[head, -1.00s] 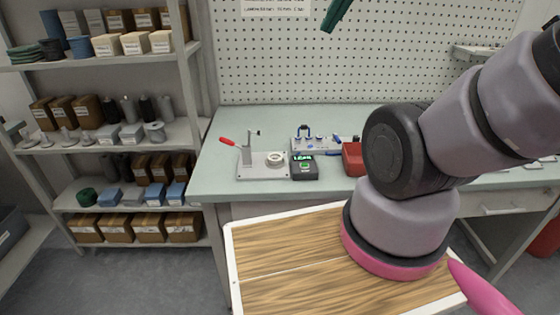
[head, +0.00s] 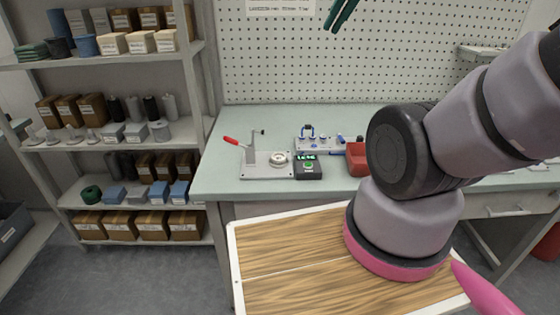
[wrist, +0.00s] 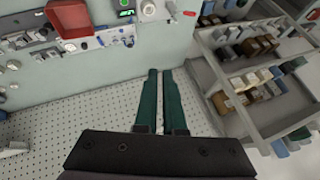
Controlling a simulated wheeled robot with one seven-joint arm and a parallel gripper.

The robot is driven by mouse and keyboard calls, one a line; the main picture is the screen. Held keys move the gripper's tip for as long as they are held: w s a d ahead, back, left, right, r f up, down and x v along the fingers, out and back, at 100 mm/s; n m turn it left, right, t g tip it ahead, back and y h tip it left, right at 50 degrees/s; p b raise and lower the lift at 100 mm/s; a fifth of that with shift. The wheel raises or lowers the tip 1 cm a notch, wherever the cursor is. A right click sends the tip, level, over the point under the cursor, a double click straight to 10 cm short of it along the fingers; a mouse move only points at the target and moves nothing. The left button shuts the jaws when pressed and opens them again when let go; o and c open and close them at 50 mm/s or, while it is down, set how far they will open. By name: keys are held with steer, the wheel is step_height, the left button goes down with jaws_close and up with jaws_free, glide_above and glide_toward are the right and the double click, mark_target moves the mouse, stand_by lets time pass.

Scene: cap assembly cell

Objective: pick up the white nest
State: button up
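A white ring-shaped part that looks like the white nest (head: 278,159) sits on the grey base plate of a small press with a red lever, on the green workbench. It also shows near the top edge of the wrist view (wrist: 148,9). My gripper (head: 345,10) is at the top of the head view, high in front of the pegboard and well apart from the nest. In the wrist view its two dark green fingers (wrist: 160,71) run parallel with a narrow gap and nothing between them.
A black box with a green display (head: 308,167) stands right of the press. A blue-and-grey fixture (head: 318,143) and a red bin (head: 357,158) are close by. A loaded shelf unit (head: 120,52) stands left. The bench's front left is clear.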

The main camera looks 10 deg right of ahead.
steer(key=o, duration=0.5)
steer(key=shift+w, duration=0.15)
steer(key=o, duration=0.4)
steer(key=shift+w+a+f+g, duration=0.1)
steer(key=shift+w+f+g, duration=0.2)
steer(key=shift+w, duration=0.2)
steer(key=shift+o, duration=0.2)
steer(key=n+g+h, duration=0.2)
steer(key=n+g, duration=0.4)
steer(key=g, duration=0.1)
glide_above(279, 159)
step_height(279, 159, down, 30)
step_height(279, 159, down, 5)
steer(key=shift+s+a+f, duration=0.1)
steer(key=shift+s, duration=0.05)
steer(key=shift+f, duration=2.85)
